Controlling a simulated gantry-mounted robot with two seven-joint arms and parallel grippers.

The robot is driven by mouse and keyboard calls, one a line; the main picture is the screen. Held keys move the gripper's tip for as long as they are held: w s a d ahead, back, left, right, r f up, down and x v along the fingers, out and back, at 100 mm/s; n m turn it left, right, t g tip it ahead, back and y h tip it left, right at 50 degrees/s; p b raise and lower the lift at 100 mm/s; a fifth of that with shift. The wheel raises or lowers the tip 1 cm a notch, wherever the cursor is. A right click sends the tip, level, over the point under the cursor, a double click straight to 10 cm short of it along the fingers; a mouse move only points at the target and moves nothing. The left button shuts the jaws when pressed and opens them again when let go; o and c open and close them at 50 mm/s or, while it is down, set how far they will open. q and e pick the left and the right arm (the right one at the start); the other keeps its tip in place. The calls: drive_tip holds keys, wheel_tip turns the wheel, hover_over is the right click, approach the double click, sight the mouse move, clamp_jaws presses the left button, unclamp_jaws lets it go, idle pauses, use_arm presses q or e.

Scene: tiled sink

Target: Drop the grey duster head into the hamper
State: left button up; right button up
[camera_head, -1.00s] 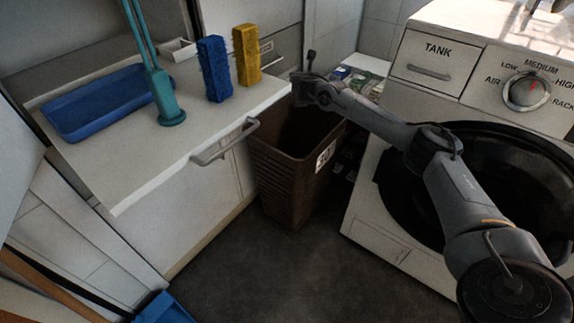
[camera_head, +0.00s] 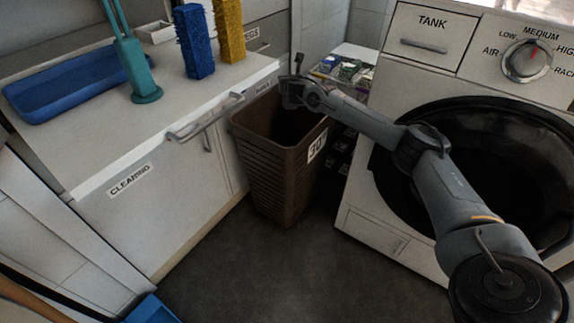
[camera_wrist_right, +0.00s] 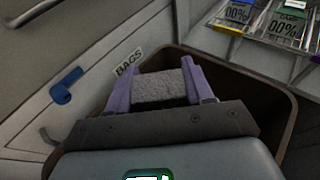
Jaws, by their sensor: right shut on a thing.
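The grey duster head (camera_wrist_right: 158,90) is a rough, pale grey block. In the right wrist view it sits between the two purple fingers of my right gripper (camera_wrist_right: 155,72), which is shut on it. The brown slatted hamper (camera_head: 275,178), with a "30" label, stands on the floor between the counter and the washing machine. In the wrist view its rim (camera_wrist_right: 292,108) shows around the gripper, with the duster head over its opening. In the head view my right gripper (camera_head: 292,92) is over the hamper's back part; the duster head cannot be made out there. My left gripper is not in view.
A blue brush block (camera_head: 194,42), a yellow one (camera_head: 230,32), a teal stand (camera_head: 136,70) and a blue tray (camera_head: 70,92) are on the counter left of the hamper. The washing machine (camera_head: 400,75) is on the right. Small packets (camera_head: 348,70) lie behind the hamper.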

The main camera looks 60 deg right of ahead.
drive_tip(key=o, duration=1.1)
drive_tip(key=shift+p+v, duration=0.45)
drive_tip(key=shift+v, duration=0.4)
drive_tip(key=p+v, duration=0.3)
drive_tip(key=v, duration=0.6)
drive_tip(key=shift+r, duration=0.1)
